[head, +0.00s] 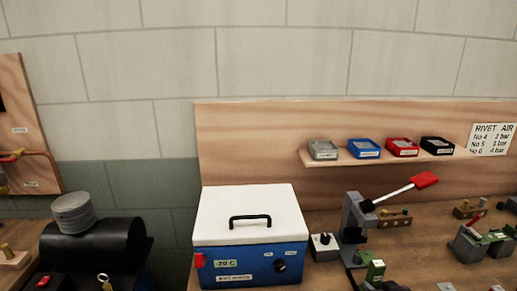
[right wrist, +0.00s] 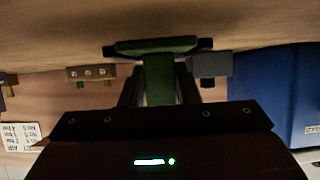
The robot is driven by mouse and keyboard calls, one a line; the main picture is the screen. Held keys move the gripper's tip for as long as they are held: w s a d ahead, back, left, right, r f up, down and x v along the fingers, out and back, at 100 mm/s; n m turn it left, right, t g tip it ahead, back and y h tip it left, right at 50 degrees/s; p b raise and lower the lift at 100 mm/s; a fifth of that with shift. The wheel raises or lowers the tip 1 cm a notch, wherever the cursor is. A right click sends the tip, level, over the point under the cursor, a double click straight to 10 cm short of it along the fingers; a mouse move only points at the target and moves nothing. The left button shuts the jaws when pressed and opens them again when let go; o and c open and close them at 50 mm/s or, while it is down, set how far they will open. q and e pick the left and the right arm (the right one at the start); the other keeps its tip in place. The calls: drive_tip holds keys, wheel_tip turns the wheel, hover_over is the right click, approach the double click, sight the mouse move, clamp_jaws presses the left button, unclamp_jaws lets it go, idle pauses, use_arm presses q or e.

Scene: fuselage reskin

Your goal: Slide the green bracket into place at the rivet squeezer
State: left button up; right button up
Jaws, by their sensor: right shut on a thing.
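The green bracket (right wrist: 160,78) is a T shape in the right wrist view, its stem between the two dark fingers of my right gripper (right wrist: 159,92). Its crossbar (right wrist: 155,45) has dark ends. In the head view the green bracket (head: 376,269) shows at the bottom edge, just in front of the rivet squeezer (head: 352,222). The squeezer is grey, with a raised lever and red handle. My right gripper (head: 385,286) is shut on the bracket and mostly cut off by the frame. Whether bracket and squeezer touch, I cannot tell. My left gripper is not in view.
A blue cooler with white lid (head: 249,217) stands left of the squeezer. A small grey box (head: 324,246) sits between them. A shelf (head: 390,157) holds several coloured bins behind. A fixture with green parts (head: 483,241) stands at right. Bare bench (head: 425,245) lies between.

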sight(381, 268)
drive_tip(key=shift+w+a+b, duration=0.2)
drive_tip(key=shift+w+b, duration=0.55)
drive_tip(key=shift+w, duration=1.35)
drive_tip(key=o, duration=1)
drive_tip(key=shift+c, duration=0.2)
drive_tip(key=s+r+p, duration=0.1)
drive_tip(key=r+p, duration=0.1)
drive_tip(key=p, duration=0.1)
drive_tip(key=s+r+p, duration=0.1)
drive_tip(key=r+p, duration=0.1)
drive_tip(key=p, duration=0.1)
drive_tip(key=s+r+p, duration=0.1)
drive_tip(key=r+p, duration=0.2)
drive_tip(key=shift+d, duration=0.1)
drive_tip(key=shift+f, duration=0.1)
